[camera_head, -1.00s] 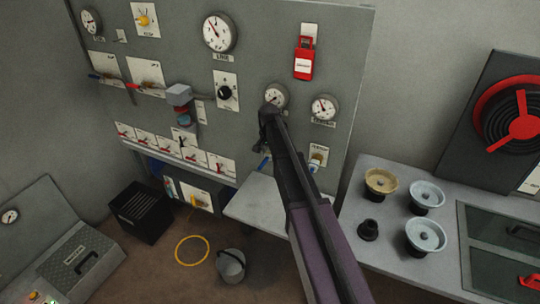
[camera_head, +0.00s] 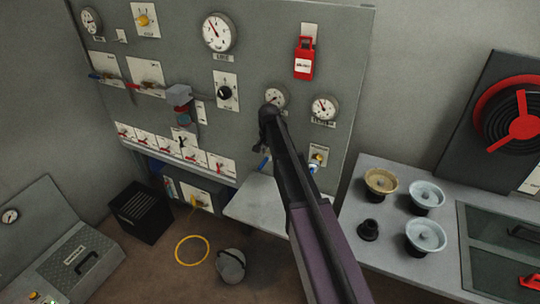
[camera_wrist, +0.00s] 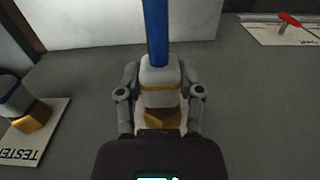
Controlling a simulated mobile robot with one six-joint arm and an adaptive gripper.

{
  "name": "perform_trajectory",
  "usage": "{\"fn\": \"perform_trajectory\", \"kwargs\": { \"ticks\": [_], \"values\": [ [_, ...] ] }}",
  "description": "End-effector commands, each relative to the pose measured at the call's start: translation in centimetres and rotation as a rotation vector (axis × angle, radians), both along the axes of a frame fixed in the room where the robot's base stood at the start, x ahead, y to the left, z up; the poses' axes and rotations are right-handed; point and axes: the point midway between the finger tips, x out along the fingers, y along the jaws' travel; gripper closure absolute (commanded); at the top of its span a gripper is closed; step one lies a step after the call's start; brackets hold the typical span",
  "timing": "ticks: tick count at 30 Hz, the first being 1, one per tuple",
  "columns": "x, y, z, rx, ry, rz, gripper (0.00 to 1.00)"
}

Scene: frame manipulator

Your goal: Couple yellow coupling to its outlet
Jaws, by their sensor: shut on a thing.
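In the wrist view my gripper (camera_wrist: 160,94) is shut on the yellow coupling (camera_wrist: 160,75), a pale grey body with a yellow band. A blue hose (camera_wrist: 156,30) runs up from it. A brass fitting (camera_wrist: 164,117) shows directly below the coupling, between my fingers. I cannot tell whether it is seated in an outlet, because my gripper body hides its lower part. In the head view my arm hides most of my gripper and the coupling, low on the grey panel.
A brass hex fitting with a grey piece on it (camera_wrist: 36,115) stands on a "TESTER" plate at left. A red-handled valve (camera_wrist: 289,19) is at upper right. In the head view, a bucket (camera_head: 231,266) and yellow ring (camera_head: 192,250) lie on the floor; a bench (camera_head: 395,262) stands right.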

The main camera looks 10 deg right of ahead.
Motion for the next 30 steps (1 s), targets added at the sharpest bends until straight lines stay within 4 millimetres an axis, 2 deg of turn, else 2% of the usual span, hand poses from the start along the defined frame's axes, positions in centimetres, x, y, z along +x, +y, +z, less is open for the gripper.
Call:
{"fn": "perform_trajectory", "kwargs": {
  "ticks": [30],
  "values": [
    [1.1, -0.8, 0.0, 0.000, 0.000, 0.000, 0.94]
  ]
}}
